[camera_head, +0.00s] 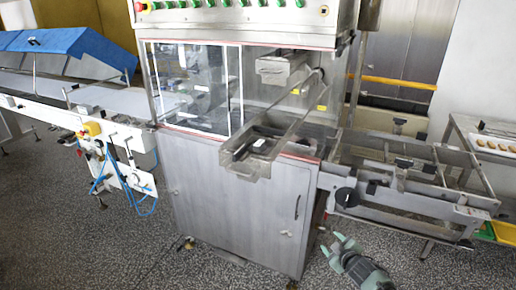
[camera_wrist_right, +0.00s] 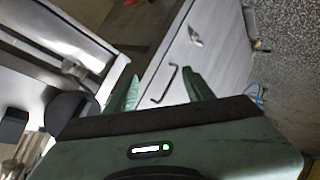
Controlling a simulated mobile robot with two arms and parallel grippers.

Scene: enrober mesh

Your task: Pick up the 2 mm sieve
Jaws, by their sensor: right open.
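I cannot make out a 2 mm sieve for certain in either view. My right gripper (camera_head: 336,246) is low at the bottom right of the head view, above the speckled floor and in front of the steel frame. It is open and empty. In the right wrist view its two green fingers stand apart (camera_wrist_right: 158,75), with the steel cabinet door and its dark handle (camera_wrist_right: 162,86) beyond them. My left gripper is not in view.
The steel enrober cabinet (camera_head: 235,195) stands in the middle, with a trough (camera_head: 242,165) jutting from its front. A steel frame conveyor (camera_head: 400,215) with a black knob (camera_head: 346,197) reaches right. A blue-hooded conveyor (camera_head: 70,42) stands left. The floor in front (camera_head: 110,250) is clear.

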